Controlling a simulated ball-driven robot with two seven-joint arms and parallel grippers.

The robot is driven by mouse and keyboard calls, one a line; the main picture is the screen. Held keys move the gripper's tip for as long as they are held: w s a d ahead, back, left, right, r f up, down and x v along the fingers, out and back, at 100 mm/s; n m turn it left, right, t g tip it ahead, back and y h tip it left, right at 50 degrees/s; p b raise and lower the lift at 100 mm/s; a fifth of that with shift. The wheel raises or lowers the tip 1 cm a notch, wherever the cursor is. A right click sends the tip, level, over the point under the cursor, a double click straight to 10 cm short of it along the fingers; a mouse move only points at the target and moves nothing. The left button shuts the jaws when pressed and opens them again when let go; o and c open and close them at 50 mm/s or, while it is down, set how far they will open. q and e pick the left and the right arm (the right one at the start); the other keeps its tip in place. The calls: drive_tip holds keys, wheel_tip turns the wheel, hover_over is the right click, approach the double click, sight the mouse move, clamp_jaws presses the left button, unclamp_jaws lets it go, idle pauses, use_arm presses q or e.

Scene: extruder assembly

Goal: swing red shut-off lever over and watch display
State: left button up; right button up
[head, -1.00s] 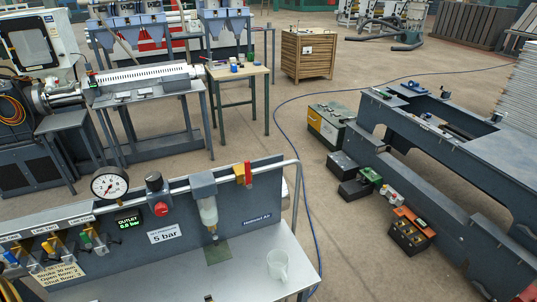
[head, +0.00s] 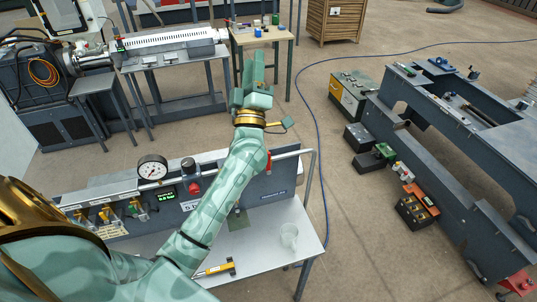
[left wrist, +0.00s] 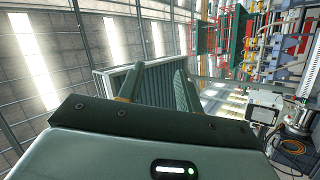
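The red shut-off lever (head: 268,161) shows as a small red strip at the top of the dark panel. My left forearm hides the valve body beside it. The green-lit outlet display (head: 165,196) is on the panel below the round gauge (head: 152,168); its digits are too small to read surely. My left gripper (head: 252,68) is up beyond the panel, over the floor, well past the lever and not touching it. Its fingers stand apart with nothing between them, and they show in the left wrist view (left wrist: 183,85). My right gripper is out of view.
A red knob (head: 193,188) sits right of the display. Several small yellow-handled valves (head: 105,214) are at the panel's left. A clear cup (head: 289,235) and a yellow-black tool (head: 214,269) are on the bench. A bent pipe (head: 312,180) rises at the bench's right end.

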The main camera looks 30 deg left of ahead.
use_arm(q)
drive_tip(key=a+f+n+g+y, duration=0.2)
drive_tip(key=a+n+g+y, duration=0.85)
drive_tip(key=n+g, duration=0.55)
drive_tip(key=n+g+h, duration=0.7)
drive_tip(key=n+h, duration=0.6)
drive_tip(key=h, duration=1)
hover_over(268, 173)
wheel_tip(268, 173, down, 13)
drive_tip(key=shift+y, duration=0.25)
drive_tip(key=f+b, duration=0.1)
drive_tip(key=f, duration=0.1)
drive_tip(key=f+b, duration=0.4)
drive_tip(key=f, duration=0.1)
drive_tip(key=shift+w+a+f, duration=0.1)
drive_tip(key=shift+w, duration=0.15)
wheel_tip(268, 173, down, 9)
drive_tip(key=b, duration=0.2)
drive_tip(key=shift+b, duration=0.3)
